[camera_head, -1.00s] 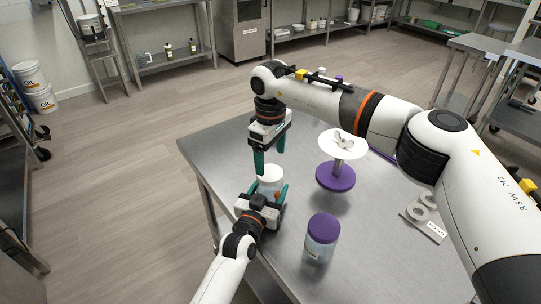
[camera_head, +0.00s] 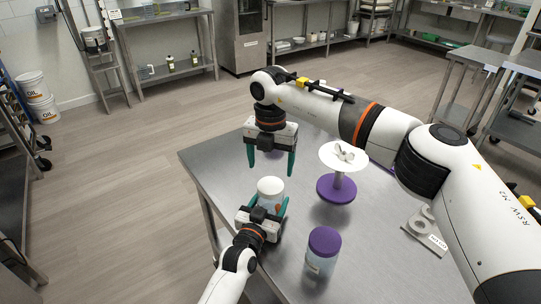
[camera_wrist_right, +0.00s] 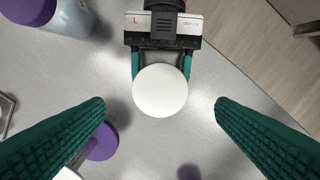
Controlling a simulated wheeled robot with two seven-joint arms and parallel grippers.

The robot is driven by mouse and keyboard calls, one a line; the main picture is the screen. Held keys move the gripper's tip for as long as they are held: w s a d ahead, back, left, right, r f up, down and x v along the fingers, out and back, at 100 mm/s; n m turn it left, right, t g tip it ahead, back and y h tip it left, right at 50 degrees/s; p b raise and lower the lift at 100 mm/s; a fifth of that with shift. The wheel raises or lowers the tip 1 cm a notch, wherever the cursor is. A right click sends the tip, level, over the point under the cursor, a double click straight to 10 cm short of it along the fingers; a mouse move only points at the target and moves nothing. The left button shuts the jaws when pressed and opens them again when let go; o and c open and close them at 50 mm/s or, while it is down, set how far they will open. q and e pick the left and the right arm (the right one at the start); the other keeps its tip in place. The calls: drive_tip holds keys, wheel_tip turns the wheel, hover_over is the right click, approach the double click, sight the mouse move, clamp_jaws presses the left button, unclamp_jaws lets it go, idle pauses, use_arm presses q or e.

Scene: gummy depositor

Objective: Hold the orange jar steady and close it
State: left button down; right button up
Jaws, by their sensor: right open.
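The jar (camera_head: 270,188) stands near the table's left edge, topped by a round white lid, with a small orange patch on its side. From above, the white lid (camera_wrist_right: 160,91) hides the jar body. My left gripper (camera_head: 267,204) has a finger on either side of the jar body and appears shut on it; it also shows in the right wrist view (camera_wrist_right: 160,66). My right gripper (camera_head: 271,168) is open and empty above the lid, pointing down, with clear space between. Its fingers (camera_wrist_right: 160,104) straddle the lid in the right wrist view. Whether the lid is tight cannot be seen.
A purple-lidded jar (camera_head: 322,255) stands to the front right on the metal table (camera_head: 290,280). A white disc stand with a purple base (camera_head: 336,188) is right of the white-lidded jar. A grey plate with rings (camera_head: 427,236) lies farther right.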

sight(271, 185)
drive_tip(key=n, duration=0.6)
drive_tip(key=shift+r+n, duration=0.25)
drive_tip(key=shift+n, duration=0.05)
drive_tip(key=n, duration=0.4)
drive_tip(key=shift+r, duration=0.15)
drive_tip(key=n, duration=0.4)
drive_tip(key=shift+r, duration=0.15)
drive_tip(key=n, duration=0.5)
drive_tip(key=shift+r, duration=0.2)
drive_tip(key=shift+f, duration=4)
